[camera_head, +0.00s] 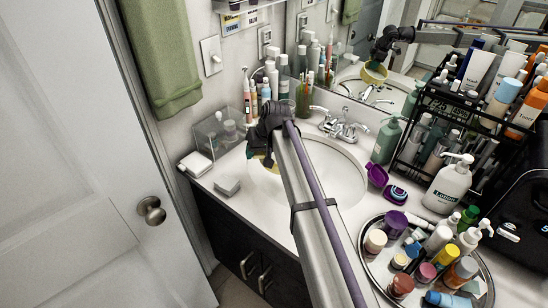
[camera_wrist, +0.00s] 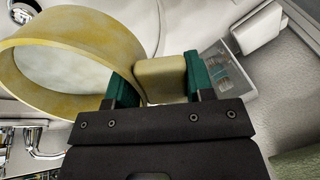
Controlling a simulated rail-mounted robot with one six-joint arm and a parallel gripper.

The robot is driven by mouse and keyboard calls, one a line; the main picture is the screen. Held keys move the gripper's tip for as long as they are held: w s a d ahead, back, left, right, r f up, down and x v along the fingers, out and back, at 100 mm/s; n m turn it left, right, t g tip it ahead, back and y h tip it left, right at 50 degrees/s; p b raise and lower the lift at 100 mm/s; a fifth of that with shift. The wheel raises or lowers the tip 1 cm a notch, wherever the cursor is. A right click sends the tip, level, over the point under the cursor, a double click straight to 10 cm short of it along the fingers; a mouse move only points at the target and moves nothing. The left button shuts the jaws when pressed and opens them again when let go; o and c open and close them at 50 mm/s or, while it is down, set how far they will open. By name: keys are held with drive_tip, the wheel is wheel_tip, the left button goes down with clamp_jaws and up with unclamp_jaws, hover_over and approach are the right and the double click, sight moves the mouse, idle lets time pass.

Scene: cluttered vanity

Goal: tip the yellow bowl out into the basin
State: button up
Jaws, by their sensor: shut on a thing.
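The yellow bowl (camera_wrist: 122,48) fills the upper left of the wrist view, its round rim and pale inside turned toward the camera. A blocky yellow handle (camera_wrist: 160,78) sticks out from its side. My gripper (camera_wrist: 160,76) is shut on this handle, with a green finger on each side. In the head view my gripper (camera_head: 262,150) is over the left part of the white basin (camera_head: 340,180), and my arm hides most of the bowl. No contents can be made out in the bowl.
The chrome faucet (camera_head: 340,124) stands behind the basin. A clear box (camera_head: 217,132) and small white blocks (camera_head: 227,185) lie to the left. A round tray (camera_head: 372,266) of bottles and a black rack (camera_head: 440,100) crowd the right. The mirror is behind.

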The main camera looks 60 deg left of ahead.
drive_tip(key=shift+r, duration=0.1)
drive_tip(key=shift+w+d+r+g+y+p, duration=0.2)
drive_tip(key=shift+r+g+y+p, duration=0.15)
drive_tip(key=shift+r, duration=0.2)
idle(0.4)
drive_tip(key=shift+w+d+r+g+y, duration=0.2)
drive_tip(key=shift+r+g+y, duration=0.15)
drive_tip(key=shift+r+y, duration=0.25)
drive_tip(key=shift+s, duration=0.1)
drive_tip(key=shift+w+d+r+g+y, duration=0.25)
drive_tip(key=shift+r+g+y, duration=0.25)
drive_tip(key=shift+r, duration=0.15)
drive_tip(key=shift+w+d+r+g+y, duration=0.35)
drive_tip(key=shift+r+g+y, duration=0.1)
drive_tip(key=shift+r, duration=0.1)
drive_tip(key=shift+w+d+r+g+y, duration=0.2)
drive_tip(key=shift+d+r+g+y, duration=0.1)
drive_tip(key=shift+r+g+y, duration=0.15)
idle(4.6)
